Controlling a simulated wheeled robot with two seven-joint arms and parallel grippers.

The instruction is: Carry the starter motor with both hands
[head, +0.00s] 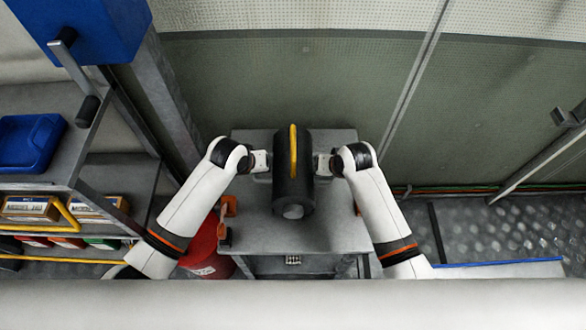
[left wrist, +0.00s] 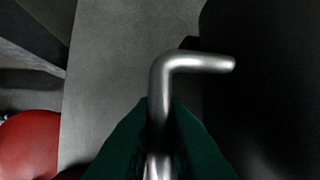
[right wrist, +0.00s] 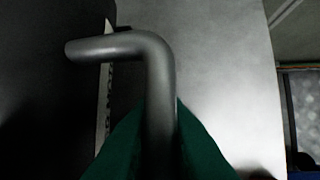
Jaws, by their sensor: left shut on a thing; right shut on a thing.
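The starter motor (head: 293,185) is a black cylinder with a yellow bar along its top. It is over the grey table, between my two grippers; I cannot tell whether it touches the top. My left gripper (head: 260,162) is at its left side, its green fingers shut on a bent metal handle (left wrist: 190,64) in the left wrist view. My right gripper (head: 325,164) is at its right side, shut on a matching bent handle (right wrist: 120,46) in the right wrist view. The motor's dark body fills the inner side of both wrist views.
The grey table (head: 340,235) has bare top around the motor. A red container (head: 208,252) stands at its left. Shelves with a blue tray (head: 30,143) and boxes (head: 30,208) are at the left. A greenish wall panel is behind, and tread-plate floor (head: 490,230) lies right.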

